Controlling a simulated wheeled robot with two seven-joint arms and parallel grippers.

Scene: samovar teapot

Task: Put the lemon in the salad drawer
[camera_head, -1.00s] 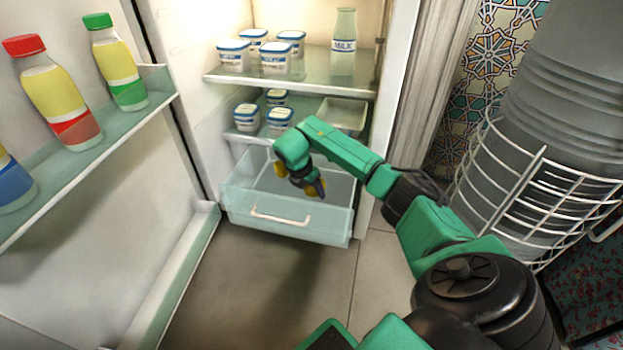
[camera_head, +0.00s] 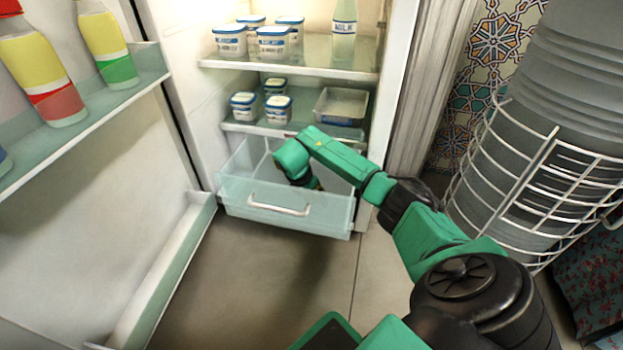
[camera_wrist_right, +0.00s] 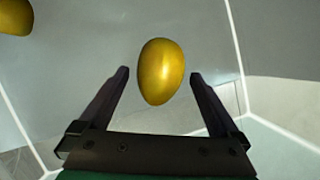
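The lemon (camera_wrist_right: 161,71) is yellow and shows in the right wrist view between and slightly beyond my right gripper's fingertips (camera_wrist_right: 160,76), with a gap on both sides. The gripper is open. In the head view my right gripper (camera_head: 314,184) reaches down into the salad drawer (camera_head: 240,203), a clear pulled-out drawer at the fridge's bottom. The wrist and drawer front partly hide it, and I cannot make out the lemon there. I cannot tell whether the lemon touches the drawer floor. My left gripper is not in view.
A second yellow item (camera_wrist_right: 14,17) shows at the wrist view's corner. Above the drawer, shelves hold several white tubs (camera_head: 273,42), a milk bottle (camera_head: 343,28) and a shallow tray (camera_head: 341,106). The open fridge door (camera_head: 120,215) stands left, a wire rack (camera_head: 540,190) right.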

